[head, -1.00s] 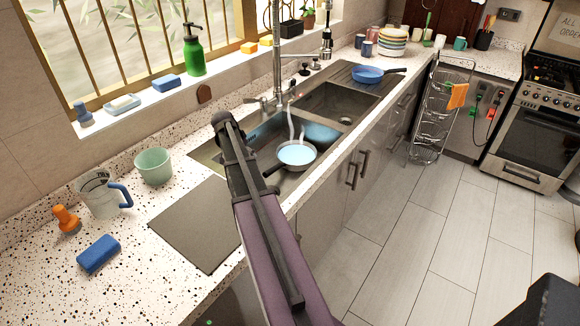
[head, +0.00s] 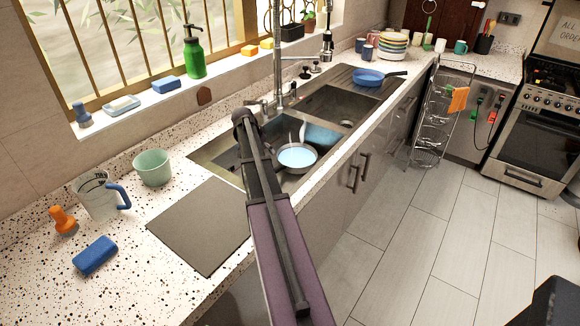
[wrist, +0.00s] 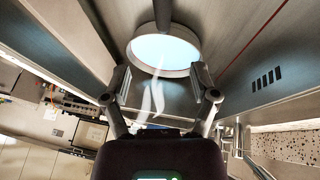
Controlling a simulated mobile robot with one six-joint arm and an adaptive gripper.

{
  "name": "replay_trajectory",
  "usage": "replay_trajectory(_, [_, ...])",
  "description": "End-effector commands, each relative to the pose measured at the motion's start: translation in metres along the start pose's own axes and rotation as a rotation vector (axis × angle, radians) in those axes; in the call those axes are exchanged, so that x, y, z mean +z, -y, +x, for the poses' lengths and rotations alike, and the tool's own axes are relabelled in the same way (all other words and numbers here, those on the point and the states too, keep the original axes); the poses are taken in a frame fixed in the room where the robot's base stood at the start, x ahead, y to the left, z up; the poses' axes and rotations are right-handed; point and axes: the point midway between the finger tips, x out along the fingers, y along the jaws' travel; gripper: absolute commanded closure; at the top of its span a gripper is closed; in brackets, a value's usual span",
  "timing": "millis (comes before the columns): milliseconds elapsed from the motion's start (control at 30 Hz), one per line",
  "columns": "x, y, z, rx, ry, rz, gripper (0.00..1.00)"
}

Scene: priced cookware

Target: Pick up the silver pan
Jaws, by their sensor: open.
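The silver pan (head: 297,156) sits in the near sink basin in the head view, its inside pale blue and its handle hidden behind my arm. In the wrist view the pan (wrist: 165,48) is at top centre, with its handle running off the top edge. White wisps like steam show over it in both views. My gripper (wrist: 162,82) is open and empty in the wrist view, its fingers apart, with the pan beyond the fingertips. In the head view my arm hides the gripper.
The sink's walls and tap (head: 278,75) stand close around the pan. A blue pan (head: 368,77) lies on the drainboard. A grey board (head: 200,224), green cup (head: 152,167), clear jug (head: 97,196) and blue sponge (head: 95,256) are on the left counter.

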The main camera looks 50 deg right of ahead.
Motion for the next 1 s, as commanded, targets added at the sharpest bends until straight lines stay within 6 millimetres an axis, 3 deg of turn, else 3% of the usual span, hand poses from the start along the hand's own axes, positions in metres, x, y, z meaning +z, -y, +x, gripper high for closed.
replay_trajectory(700, [0.001,0.001,0.063,0.000,0.000,0.001,0.24])
replay_trajectory(1000, [0.000,0.000,0.079,0.000,0.000,0.001,0.24])
